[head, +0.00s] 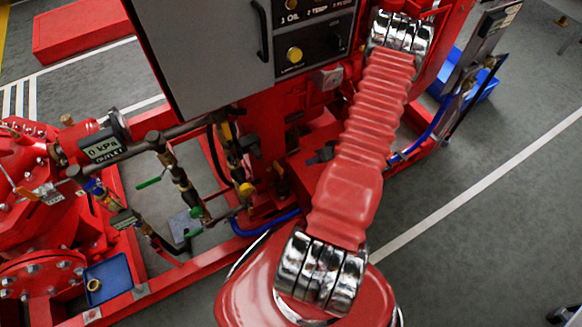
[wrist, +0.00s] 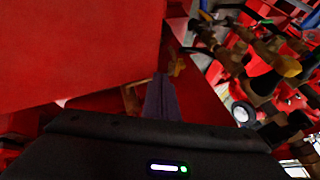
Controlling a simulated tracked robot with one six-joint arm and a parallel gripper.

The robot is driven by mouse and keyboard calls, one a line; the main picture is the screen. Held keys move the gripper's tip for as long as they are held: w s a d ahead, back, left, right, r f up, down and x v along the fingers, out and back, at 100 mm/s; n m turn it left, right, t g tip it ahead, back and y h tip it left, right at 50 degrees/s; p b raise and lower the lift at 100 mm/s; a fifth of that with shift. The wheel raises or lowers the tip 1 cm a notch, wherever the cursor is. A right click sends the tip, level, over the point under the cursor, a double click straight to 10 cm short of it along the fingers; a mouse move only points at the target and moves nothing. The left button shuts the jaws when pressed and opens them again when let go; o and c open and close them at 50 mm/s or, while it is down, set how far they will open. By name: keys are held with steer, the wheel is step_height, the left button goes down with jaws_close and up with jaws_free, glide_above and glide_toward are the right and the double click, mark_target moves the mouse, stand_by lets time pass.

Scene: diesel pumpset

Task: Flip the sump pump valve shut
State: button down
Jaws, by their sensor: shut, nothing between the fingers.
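My gripper (wrist: 162,98) shows in the wrist view as dark fingers, closed together, pointing up the picture. They are shut with nothing between them. A small yellow-orange piece (wrist: 177,66) shows just beyond and right of the fingertips; it is dim, and I cannot tell whether it is a valve handle. In the head view my gripper cannot be made out. Pipework with small valves stands left of my arm, with a green lever (head: 149,183) and a yellow knob (head: 246,189). No label marks the sump pump valve, so I cannot tell which it is.
A large red panel (wrist: 75,50) fills the wrist view's left. Crowded pipes and a yellow-capped fitting (wrist: 287,66) are at its right. In the head view, a grey control cabinet (head: 205,55) stands above the pipes and a red pump (head: 40,215) is at left.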

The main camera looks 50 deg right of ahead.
mark_target(279, 167)
steer(key=x, duration=0.7)
steer(key=shift+a+f, duration=0.1)
steer(key=w+a, duration=0.2)
steer(key=a, duration=0.1)
steer(key=shift+w+a+f, duration=0.15)
steer(key=shift+w+f, duration=0.05)
steer(key=shift+w, duration=0.15)
steer(key=shift+a, duration=0.1)
